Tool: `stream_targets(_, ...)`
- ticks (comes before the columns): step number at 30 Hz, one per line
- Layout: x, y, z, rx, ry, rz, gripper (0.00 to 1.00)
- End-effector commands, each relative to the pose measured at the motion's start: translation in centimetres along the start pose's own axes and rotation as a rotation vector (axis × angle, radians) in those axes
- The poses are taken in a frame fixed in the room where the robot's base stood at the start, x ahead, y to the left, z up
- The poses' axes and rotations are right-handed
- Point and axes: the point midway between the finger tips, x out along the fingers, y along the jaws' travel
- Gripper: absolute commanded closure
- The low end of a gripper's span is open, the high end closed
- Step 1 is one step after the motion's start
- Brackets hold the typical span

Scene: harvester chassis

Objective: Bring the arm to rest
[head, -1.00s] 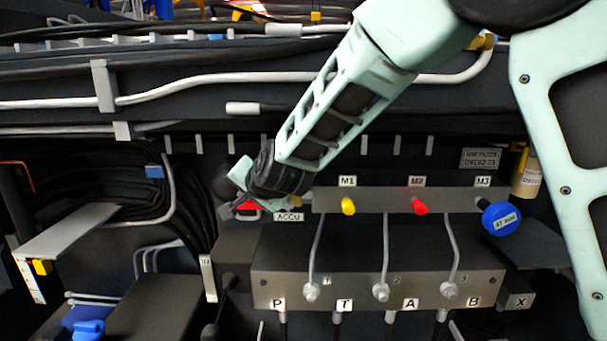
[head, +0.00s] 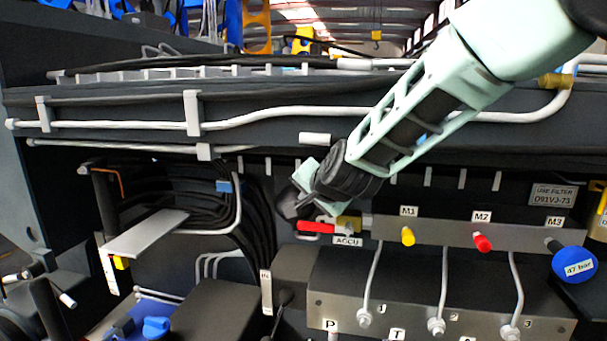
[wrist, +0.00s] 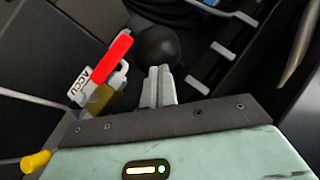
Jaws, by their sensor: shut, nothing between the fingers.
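My arm (head: 415,115) reaches from the upper right of the head view down to the left. My gripper (wrist: 159,86) shows in the wrist view with its two pale fingers together and nothing between them. In the head view its pale body ends just above a red lever (head: 316,227), and the fingers cannot be made out. The red lever with its ACCU tag (wrist: 78,88) is left of the fingers in the wrist view. They look apart. A black ball-shaped part (wrist: 157,46) lies beyond the fingertips.
A valve block (head: 430,290) with thin pipes stands below, under a bar with a yellow knob (head: 408,237), a red knob (head: 482,242) and a blue gauge (head: 573,265). Black hoses (head: 200,190) and a grey plate (head: 147,235) are at left. A white pipe (head: 280,115) runs above.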

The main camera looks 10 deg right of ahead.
Motion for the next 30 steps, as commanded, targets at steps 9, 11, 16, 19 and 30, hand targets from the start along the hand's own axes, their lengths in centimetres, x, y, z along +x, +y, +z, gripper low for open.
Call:
stream_targets(9,-4.9,-2.8,0.6,0.001,-0.001,-0.002,1.00)
stream_targets(11,-5.6,-3.2,0.7,0.002,0.000,-0.001,1.00)
stream_targets(16,-6.9,-3.7,1.0,0.002,0.000,0.001,1.00)
stream_targets(19,-7.1,-3.1,2.1,-0.020,-0.030,0.001,1.00)
stream_targets(30,-12.9,9.5,20.1,-0.545,-0.599,0.017,1.00)
